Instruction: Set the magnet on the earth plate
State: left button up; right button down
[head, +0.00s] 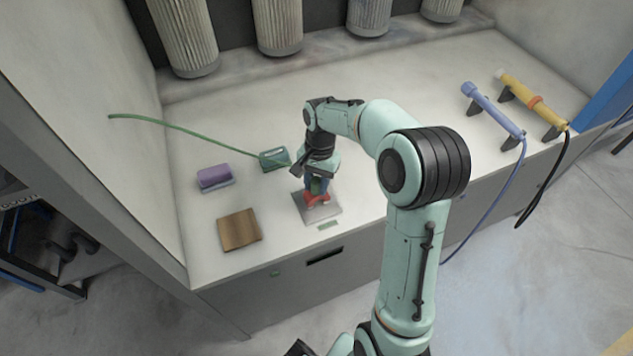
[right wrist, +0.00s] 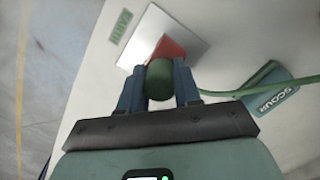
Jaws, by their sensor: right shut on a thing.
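The magnet is a red foot (head: 316,198) with a green round grip (right wrist: 159,80). My right gripper (head: 318,183) is shut on the green grip, with a blue finger on each side in the right wrist view. The magnet is over the earth plate (head: 330,213), a bare silver square near the bench's front edge. The plate also shows in the right wrist view (right wrist: 190,45), beside a green EARTH label (right wrist: 123,25). The red foot overlaps the plate; whether it touches is hard to tell.
A green cable (head: 190,131) runs from the left wall to the gripper, past a green SCOUR block (head: 274,158). A purple block (head: 214,176) and brown pad (head: 239,230) lie left. Blue (head: 492,109) and yellow (head: 533,98) torches rest right.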

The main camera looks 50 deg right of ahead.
jog(key=shift+f, duration=0.15)
jog(key=c, duration=0.8)
grip_release()
jog(key=r, duration=0.4)
jog(key=d+r+p, duration=0.1)
jog(key=r, duration=0.3)
jog(key=r+p, duration=0.1)
jog(key=r, duration=0.3)
jog(key=shift+w+d+r, duration=0.1)
jog(key=shift+w+d, duration=0.1)
jog(key=shift+d, duration=0.2)
